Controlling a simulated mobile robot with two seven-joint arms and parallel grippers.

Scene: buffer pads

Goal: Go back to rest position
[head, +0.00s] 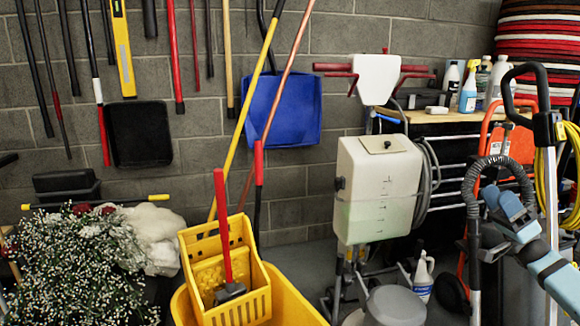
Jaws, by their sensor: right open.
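My right arm, light blue with dark bands, comes in from the lower right edge. My right gripper (490,243) is at its end, dark and small against the cleaning machine's hose and poles, so its fingertips are hard to make out. It is open and I see nothing held in it. My left gripper is not in view.
A cleaning machine with a white tank (378,187) stands at centre right. A yellow mop bucket (228,268) is at the front. A shelf holds several bottles (468,92); striped pads (537,28) are stacked behind. A black ribbed hose (470,185) runs close beside my right arm.

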